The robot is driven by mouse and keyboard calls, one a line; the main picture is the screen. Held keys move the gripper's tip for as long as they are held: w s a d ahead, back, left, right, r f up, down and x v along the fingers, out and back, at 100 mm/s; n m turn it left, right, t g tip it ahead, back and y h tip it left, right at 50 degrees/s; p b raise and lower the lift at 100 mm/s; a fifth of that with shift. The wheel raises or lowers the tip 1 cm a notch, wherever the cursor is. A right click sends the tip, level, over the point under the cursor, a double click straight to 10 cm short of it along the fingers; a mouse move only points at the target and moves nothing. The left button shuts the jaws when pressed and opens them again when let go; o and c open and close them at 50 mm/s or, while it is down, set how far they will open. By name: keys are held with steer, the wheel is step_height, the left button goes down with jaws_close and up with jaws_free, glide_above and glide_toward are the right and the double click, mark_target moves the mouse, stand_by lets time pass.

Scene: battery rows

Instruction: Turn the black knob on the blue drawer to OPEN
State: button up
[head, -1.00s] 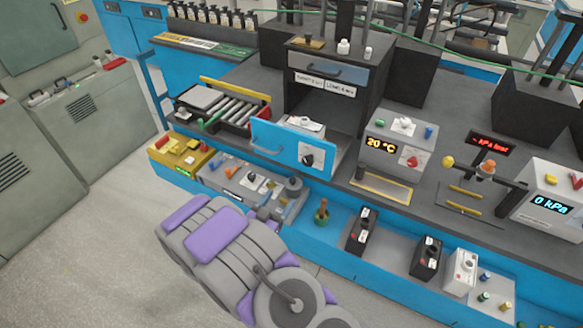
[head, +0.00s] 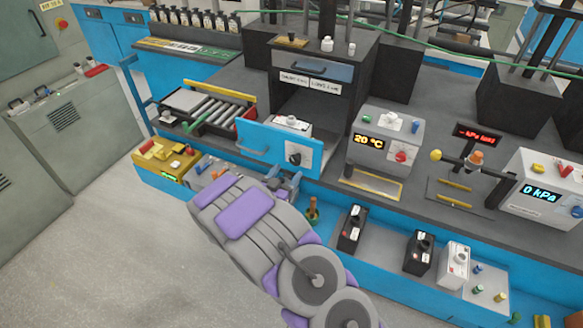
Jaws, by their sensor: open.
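The blue drawer (head: 258,146) is pulled out below a dark cabinet in the middle of the head view. The black knob (head: 295,158) is on a white plate at the right end of its blue front. The knob is small, and I cannot read its marking. My gripper (head: 288,183) is at the far end of my grey and purple arm, just below the blue front and a little below the knob. It is open and appears apart from the knob. My own arm partly hides it.
A 20 °C display unit (head: 385,142) stands right of the drawer. A roller rack (head: 205,112) is to the left, and a yellow box (head: 165,160) sits lower left. Black holders (head: 352,228) stand on the lower shelf. Open floor lies at the lower left.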

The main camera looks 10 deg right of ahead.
mark_target(294, 162)
steer(key=shift+b+x, duration=0.4)
steer(key=shift+x, duration=2)
steer(key=c, duration=1.1)
